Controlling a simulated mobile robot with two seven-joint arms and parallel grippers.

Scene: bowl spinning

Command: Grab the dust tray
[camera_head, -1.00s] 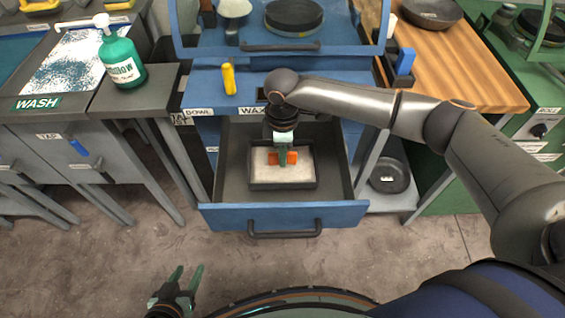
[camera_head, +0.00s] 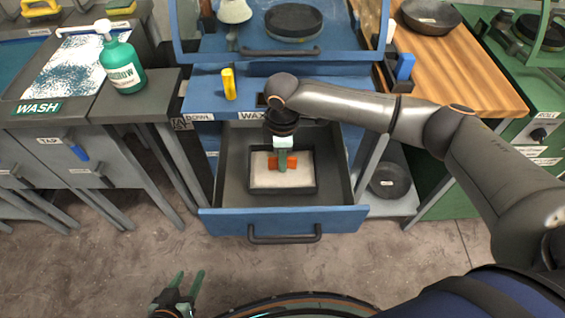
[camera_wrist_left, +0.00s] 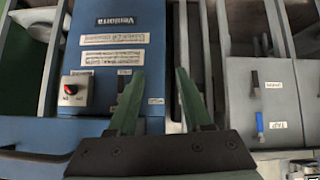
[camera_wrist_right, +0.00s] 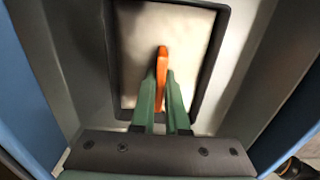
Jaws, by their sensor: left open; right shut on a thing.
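The dust tray (camera_head: 257,185) is a black-rimmed rectangular tray with a pale filling, lying in the open blue drawer (camera_head: 232,220). An orange handle (camera_head: 274,164) stands up from its middle. My right gripper (camera_head: 282,167) points down over the tray and is shut on the orange handle. In the right wrist view the handle (camera_wrist_right: 162,62) sits between the green fingers (camera_wrist_right: 163,92), with the tray rim (camera_wrist_right: 213,60) around it. My left gripper (camera_head: 187,283) is open and empty, low at the left above the floor. Its spread fingers (camera_wrist_left: 158,85) also show in the left wrist view.
The blue workbench (camera_head: 215,90) stands behind the drawer, with a yellow object (camera_head: 229,84) on it. A green bottle (camera_head: 122,65) stands on the grey wash bench at left. A wooden worktop (camera_head: 460,70) is at right. Floor in front of the drawer is clear.

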